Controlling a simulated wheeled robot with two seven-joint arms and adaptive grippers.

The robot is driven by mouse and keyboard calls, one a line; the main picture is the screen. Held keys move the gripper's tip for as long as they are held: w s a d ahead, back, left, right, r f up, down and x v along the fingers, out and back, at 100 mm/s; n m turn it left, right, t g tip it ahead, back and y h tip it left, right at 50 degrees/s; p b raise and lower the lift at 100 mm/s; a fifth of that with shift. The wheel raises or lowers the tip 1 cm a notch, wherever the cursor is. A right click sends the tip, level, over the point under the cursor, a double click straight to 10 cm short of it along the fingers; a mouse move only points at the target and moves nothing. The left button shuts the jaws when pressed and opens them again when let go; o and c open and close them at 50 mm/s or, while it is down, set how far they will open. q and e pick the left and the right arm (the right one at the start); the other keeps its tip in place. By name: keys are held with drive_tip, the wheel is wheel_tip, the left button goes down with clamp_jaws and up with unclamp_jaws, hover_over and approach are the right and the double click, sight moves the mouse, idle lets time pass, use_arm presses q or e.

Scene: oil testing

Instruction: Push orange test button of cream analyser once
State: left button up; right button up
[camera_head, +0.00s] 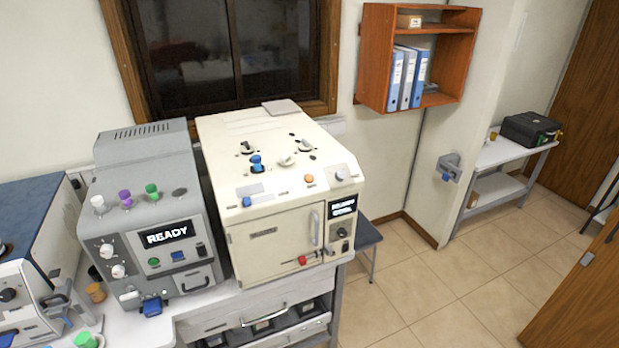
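The cream analyser (270,225) stands on the bench near the middle of the camera_head view. Its orange test button (309,179) is a small round cap on the sloped top panel, towards the front right. A grey-white round knob (341,172) sits to the right of the button. A blue part sits on the top further left. A small dark display with white text is on the front at the right, too small to read surely. The front door is closed. Nothing covers the orange button. Neither of my grippers shows in this view.
A grey analyser (150,225) reading READY stands close on the left, with a blue-topped machine (35,250) beyond it. The bench drawers (240,318) are below. A wooden wall shelf (418,55) holds blue binders. Tiled floor (430,290) is open at right.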

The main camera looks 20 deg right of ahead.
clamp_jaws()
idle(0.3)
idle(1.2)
